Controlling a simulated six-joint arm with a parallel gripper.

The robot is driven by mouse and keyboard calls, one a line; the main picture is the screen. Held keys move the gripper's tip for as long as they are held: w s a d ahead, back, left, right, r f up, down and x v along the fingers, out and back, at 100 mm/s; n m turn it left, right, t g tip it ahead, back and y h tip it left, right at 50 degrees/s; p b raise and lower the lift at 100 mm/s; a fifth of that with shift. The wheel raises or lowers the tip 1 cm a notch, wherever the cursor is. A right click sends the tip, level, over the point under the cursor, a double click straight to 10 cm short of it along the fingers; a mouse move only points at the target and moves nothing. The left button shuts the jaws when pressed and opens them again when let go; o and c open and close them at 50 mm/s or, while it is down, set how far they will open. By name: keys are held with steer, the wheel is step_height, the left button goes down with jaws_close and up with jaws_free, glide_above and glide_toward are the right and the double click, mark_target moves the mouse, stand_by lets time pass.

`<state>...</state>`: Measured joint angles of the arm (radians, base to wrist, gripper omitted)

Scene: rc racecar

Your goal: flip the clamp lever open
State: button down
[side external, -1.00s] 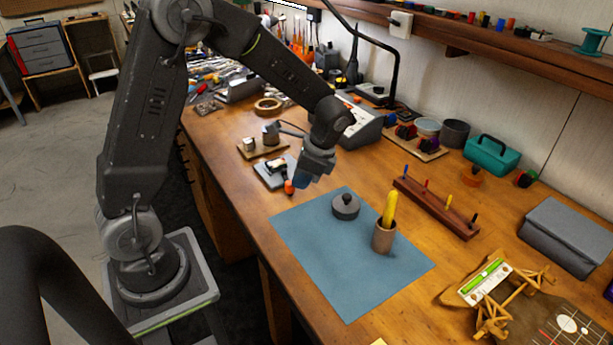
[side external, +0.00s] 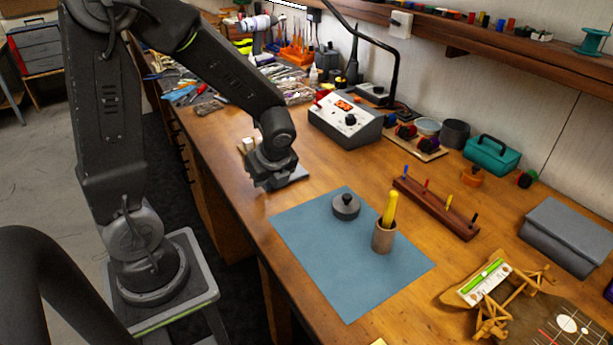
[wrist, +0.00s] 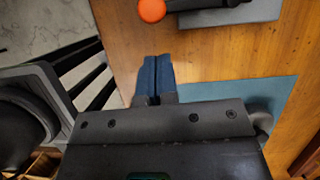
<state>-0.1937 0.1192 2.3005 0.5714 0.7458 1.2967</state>
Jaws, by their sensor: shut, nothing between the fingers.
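The clamp sits on a grey base plate, whose right part (side external: 297,175) shows beside my gripper in the side view; the rest is hidden behind my gripper. In the wrist view the plate (wrist: 230,16) is at the top edge. The clamp lever's orange knob (wrist: 152,10) shows there with part of its dark arm; most of the clamp is out of frame. My gripper (wrist: 156,60) is shut and empty, its blue fingertips together over the bench's front edge, apart from the knob in the picture. In the side view my gripper (side external: 266,184) is low in front of the clamp.
A blue mat (side external: 340,285) lies to the right, with a dark lidded pot (side external: 346,206) and a brown cup (side external: 384,238) holding a yellow item. A grey control box (side external: 345,122) stands behind. The wood between plate and mat is clear.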

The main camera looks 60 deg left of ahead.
steer(key=shift+s+a, duration=0.4)
steer(key=shift+a, duration=0.35)
steer(key=shift+s+a, duration=0.35)
steer(key=shift+a, duration=0.4)
steer(key=shift+a, duration=0.1)
steer(key=d, duration=0.2)
steer(key=s+d, duration=0.1)
steer(key=d, duration=0.1)
steer(key=shift+s+d, duration=0.1)
steer(key=shift+s, duration=0.05)
steer(key=s+v, duration=0.1)
steer(key=v, duration=0.9)
steer(key=shift+a, duration=0.2)
steer(key=shift+s, duration=0.2)
